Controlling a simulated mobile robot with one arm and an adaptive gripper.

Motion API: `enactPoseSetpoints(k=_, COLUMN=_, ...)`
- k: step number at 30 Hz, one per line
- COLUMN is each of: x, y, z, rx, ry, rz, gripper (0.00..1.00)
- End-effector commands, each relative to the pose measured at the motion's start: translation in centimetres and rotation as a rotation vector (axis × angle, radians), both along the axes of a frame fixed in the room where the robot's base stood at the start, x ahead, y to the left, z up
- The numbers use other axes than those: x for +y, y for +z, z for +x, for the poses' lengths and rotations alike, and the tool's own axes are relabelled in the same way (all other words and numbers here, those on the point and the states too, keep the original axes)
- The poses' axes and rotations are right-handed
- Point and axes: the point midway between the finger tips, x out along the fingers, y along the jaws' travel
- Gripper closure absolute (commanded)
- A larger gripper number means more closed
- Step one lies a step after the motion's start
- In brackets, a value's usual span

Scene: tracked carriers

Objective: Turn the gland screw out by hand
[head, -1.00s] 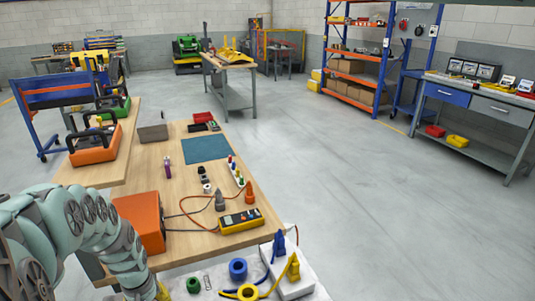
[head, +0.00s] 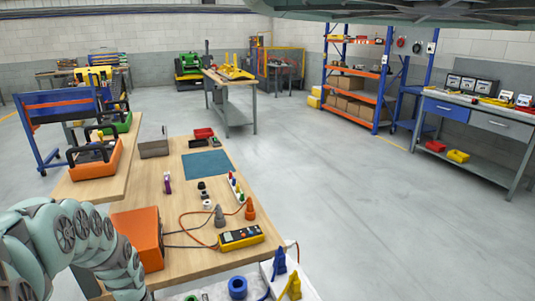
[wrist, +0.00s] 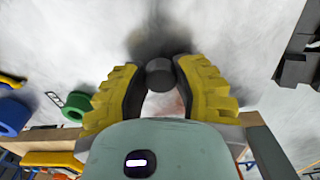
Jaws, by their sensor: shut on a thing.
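In the wrist view my gripper (wrist: 160,80) has its two yellow ridged fingers closed on a dark, round-ended piece (wrist: 159,72). The piece sits between the fingertips above a pale, marbled surface (wrist: 235,25), with dark shadow around it. I cannot tell whether this piece is the gland screw, or whether it is still seated in something, because the fingers and palm hide its lower part. In the head view my gripper is out of frame, below the bottom edge.
A blue ring (wrist: 10,116) and a green ring (wrist: 76,103) lie left of my gripper in the wrist view. A dark block (wrist: 298,62) stands at right. In the head view, a wooden bench (head: 190,225) holds a yellow meter (head: 240,238) and an orange box (head: 140,240).

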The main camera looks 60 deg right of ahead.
Motion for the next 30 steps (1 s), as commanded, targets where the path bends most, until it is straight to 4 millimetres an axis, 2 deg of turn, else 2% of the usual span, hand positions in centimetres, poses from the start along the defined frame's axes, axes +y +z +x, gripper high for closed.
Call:
enactPoseSetpoints(k=1, x=0.01, y=0.0, z=0.01, rx=0.0, ry=0.001, rz=0.0, gripper=0.81)
enactPoseSetpoints(k=6, x=0.01, y=-0.01, z=-0.01, rx=0.0, ry=0.001, rz=0.0, gripper=0.98)
enactPoseSetpoints(k=10, x=-0.06, y=0.15, z=-0.05, rx=0.0, ry=0.05, rz=0.0, gripper=0.98)
enactPoseSetpoints(k=22, x=-0.06, y=0.14, z=-0.18, rx=-0.001, ry=0.705, rz=0.001, gripper=0.98)
enactPoseSetpoints(k=26, x=-0.08, y=0.01, z=-0.13, rx=0.0, ry=0.829, rz=0.001, gripper=0.98)
enactPoseSetpoints(k=30, x=-0.04, y=-0.05, z=-0.11, rx=0.001, ry=0.854, rz=0.002, gripper=0.98)
